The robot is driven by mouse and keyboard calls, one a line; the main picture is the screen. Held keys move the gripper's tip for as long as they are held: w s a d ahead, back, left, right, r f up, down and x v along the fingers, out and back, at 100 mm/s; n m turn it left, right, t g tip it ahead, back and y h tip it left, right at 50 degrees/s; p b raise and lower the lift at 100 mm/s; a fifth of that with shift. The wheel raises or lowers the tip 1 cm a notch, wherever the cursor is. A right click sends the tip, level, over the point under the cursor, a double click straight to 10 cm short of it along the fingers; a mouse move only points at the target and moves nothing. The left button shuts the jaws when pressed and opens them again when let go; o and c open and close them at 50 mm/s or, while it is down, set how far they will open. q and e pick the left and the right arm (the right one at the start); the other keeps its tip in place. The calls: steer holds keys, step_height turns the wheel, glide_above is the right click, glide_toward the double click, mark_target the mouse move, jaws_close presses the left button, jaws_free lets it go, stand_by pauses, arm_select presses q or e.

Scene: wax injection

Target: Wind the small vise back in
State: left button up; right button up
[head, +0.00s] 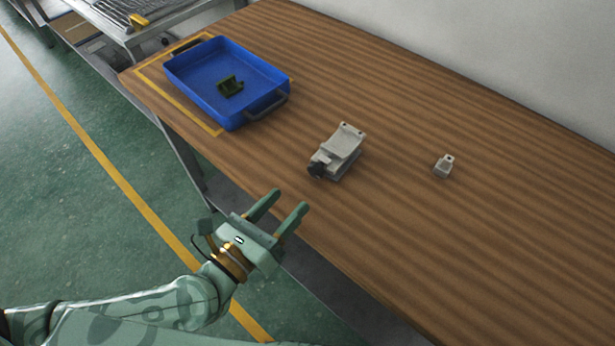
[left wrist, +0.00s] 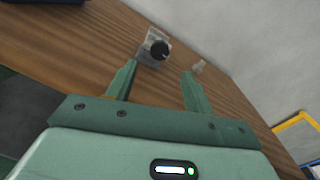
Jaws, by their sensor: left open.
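The small vise (head: 340,150) is a light grey block on the wooden table, with a dark round knob (head: 317,169) on its near left end. In the left wrist view the vise (left wrist: 149,36) stands ahead, with its black knob (left wrist: 161,50) facing the camera. My left gripper (head: 284,200) is open and empty at the table's front edge, short of the vise and not touching it. In the left wrist view its two fingers (left wrist: 159,70) stand apart, with the knob beyond the gap between them. My right gripper is not in view.
A blue tray (head: 279,72) with a dark green part (head: 230,87) in it stands at the back left, inside yellow tape. A small grey block (head: 444,166) stands right of the vise. The table (head: 480,250) is clear at the front right. A wall (head: 500,40) runs behind.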

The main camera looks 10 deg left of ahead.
mark_target(313, 173)
arm_select(q)
steer(key=x, duration=0.7)
steer(key=shift+w, duration=0.15)
steer(key=c, duration=1)
